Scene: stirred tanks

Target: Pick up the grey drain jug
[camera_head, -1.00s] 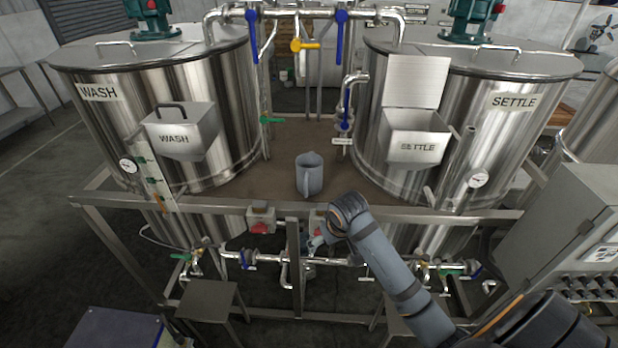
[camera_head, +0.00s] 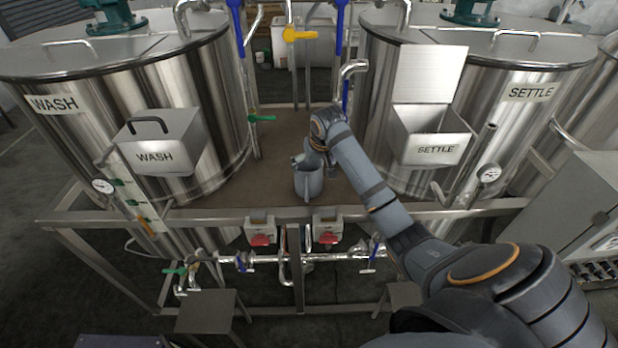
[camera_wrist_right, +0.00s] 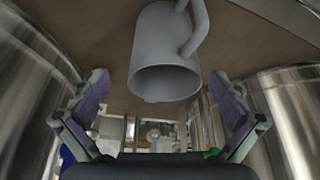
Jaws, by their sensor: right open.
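The grey drain jug (camera_head: 308,184) stands on the brown platform between the two tanks, near its front edge. In the head view its handle faces the front, and my right gripper (camera_head: 312,160) is at the jug's top, hiding part of the rim. In the right wrist view the jug (camera_wrist_right: 167,55) appears upside down, with its open mouth facing the camera and its handle at upper right. The right gripper's two fingers (camera_wrist_right: 158,103) are spread wide to either side of the jug, apart from it, with nothing between the pads. My left gripper is not in view.
The WASH tank (camera_head: 215,120) stands left of the jug and the SETTLE tank (camera_head: 375,130) right of it. Pipes with blue valve handles rise behind. A metal frame rail (camera_head: 200,217) runs in front. The brown platform (camera_head: 285,135) around the jug is clear.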

